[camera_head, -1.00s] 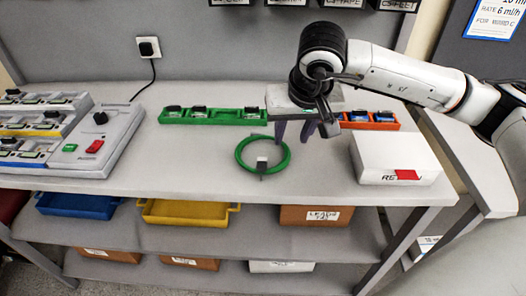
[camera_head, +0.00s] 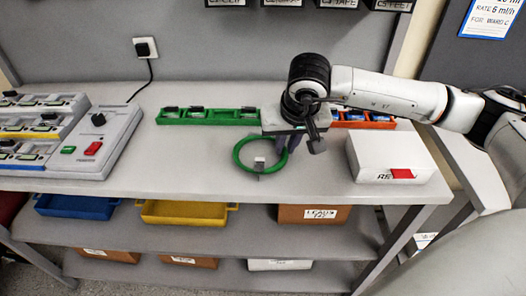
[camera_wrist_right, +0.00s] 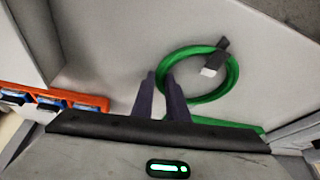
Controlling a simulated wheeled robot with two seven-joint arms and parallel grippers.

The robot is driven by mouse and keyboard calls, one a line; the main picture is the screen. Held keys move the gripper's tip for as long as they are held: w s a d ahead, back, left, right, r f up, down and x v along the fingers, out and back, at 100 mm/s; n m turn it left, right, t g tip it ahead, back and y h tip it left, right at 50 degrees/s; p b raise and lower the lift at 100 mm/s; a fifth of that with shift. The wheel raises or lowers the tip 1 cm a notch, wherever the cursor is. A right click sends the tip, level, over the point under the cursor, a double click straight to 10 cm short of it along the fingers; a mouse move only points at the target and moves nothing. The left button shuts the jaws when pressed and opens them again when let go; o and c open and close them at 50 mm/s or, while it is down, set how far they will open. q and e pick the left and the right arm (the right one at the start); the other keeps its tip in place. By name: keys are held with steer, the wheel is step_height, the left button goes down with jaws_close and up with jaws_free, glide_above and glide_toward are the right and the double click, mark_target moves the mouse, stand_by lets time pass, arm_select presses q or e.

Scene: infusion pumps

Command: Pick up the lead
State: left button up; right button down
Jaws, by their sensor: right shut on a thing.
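The lead is a green coiled ring (camera_head: 237,160) with a white and dark plug (camera_head: 260,163), lying on the bench top. It also shows in the wrist view as a green loop (camera_wrist_right: 236,72) with its plug at the upper right. My right gripper (camera_head: 281,143) is at the ring's right side in the head view. In the wrist view its two dark fingers (camera_wrist_right: 161,78) are close together at the ring's near edge, shut on the cable. The head view does not clearly show the fingertips, and the ring looks at or just above the bench. My left gripper is out of view.
A green tray (camera_head: 205,117) and an orange tray (camera_head: 365,123) with small modules stand behind. A white box (camera_head: 390,165) with a red label stands to the right. A pump panel (camera_head: 95,145) is at the left. Bench between panel and ring is clear.

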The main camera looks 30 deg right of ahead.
step_height(320, 180, up, 10)
steer(key=shift+b, duration=0.4)
stand_by(0.7)
